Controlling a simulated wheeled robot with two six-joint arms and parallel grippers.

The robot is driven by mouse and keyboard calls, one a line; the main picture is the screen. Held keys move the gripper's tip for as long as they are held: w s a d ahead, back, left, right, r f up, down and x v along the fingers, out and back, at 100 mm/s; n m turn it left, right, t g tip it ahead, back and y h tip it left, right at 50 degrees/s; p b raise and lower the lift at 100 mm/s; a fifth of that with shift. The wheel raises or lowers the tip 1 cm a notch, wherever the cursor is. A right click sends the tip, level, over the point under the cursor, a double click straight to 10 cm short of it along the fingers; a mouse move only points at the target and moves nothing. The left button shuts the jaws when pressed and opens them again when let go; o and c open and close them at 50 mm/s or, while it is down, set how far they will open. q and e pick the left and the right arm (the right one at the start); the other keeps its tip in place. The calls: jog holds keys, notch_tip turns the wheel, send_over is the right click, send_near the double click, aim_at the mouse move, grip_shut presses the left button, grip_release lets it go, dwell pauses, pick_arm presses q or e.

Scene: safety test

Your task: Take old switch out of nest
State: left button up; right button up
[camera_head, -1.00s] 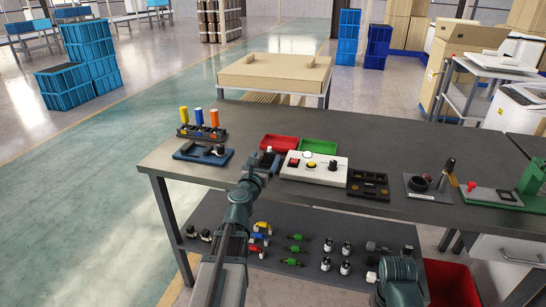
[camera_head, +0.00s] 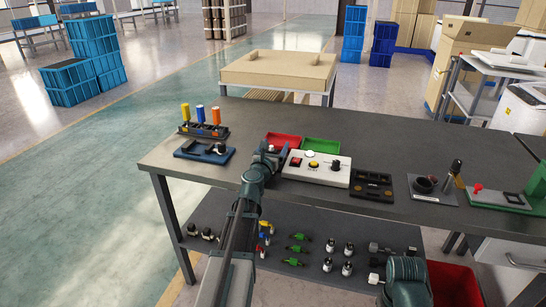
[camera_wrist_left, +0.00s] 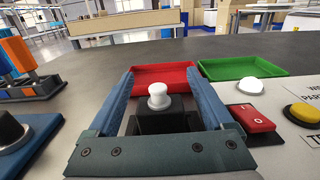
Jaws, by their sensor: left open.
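My left gripper (camera_head: 268,150) is at the left end of the white panel, above the bench. In the left wrist view its blue fingers (camera_wrist_left: 160,76) are open, one on each side of a white round knob (camera_wrist_left: 158,96) on a black block (camera_wrist_left: 164,120). The fingers appear apart from the knob. I cannot tell whether this knob and block are the old switch and its nest. A blue fixture (camera_head: 190,152) with a dark round knob stands to the left. In the head view the gripper hides the block. My right gripper is out of view.
A red tray (camera_wrist_left: 177,72) and green tray (camera_wrist_left: 243,66) lie behind the block. The white panel (camera_head: 330,176) with buttons stands close on the right. A rack with coloured cylinders (camera_head: 203,130) is at the back left. The bench's left front is clear.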

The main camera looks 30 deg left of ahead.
pick_arm(q)
grip_shut()
jog(key=shift+r, duration=0.1)
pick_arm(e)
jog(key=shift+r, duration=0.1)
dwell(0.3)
